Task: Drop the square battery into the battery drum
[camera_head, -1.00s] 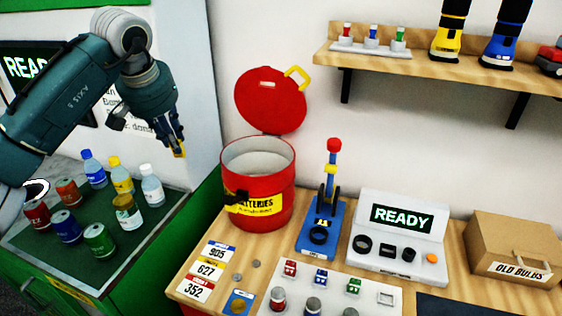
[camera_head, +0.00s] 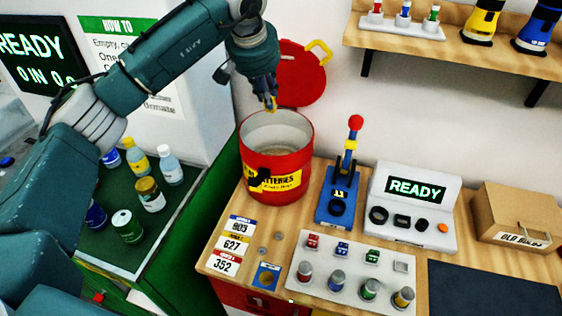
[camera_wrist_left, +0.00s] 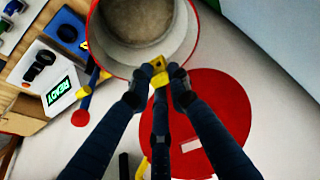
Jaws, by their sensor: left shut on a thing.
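The red battery drum (camera_head: 277,187) stands open on the bench with a yellow "BATTERIES" label; its pale inside shows. Its red lid (camera_head: 300,75) is tilted up behind it. My left gripper (camera_head: 270,103) is over the back part of the drum's mouth, pointing down. It is shut on a small yellow thing, taken as the square battery (camera_wrist_left: 159,79), mostly hidden by the fingers. In the left wrist view the drum's rim (camera_wrist_left: 192,35) is just beyond the fingertips (camera_wrist_left: 160,74). My right gripper is in neither view.
Right of the drum stands a blue lever press (camera_head: 338,205), then a grey READY tester (camera_head: 412,205) and a cardboard box (camera_head: 515,215). A shelf (camera_head: 440,50) hangs above. Bottles and cans stand on a green tray (camera_head: 100,245) at left.

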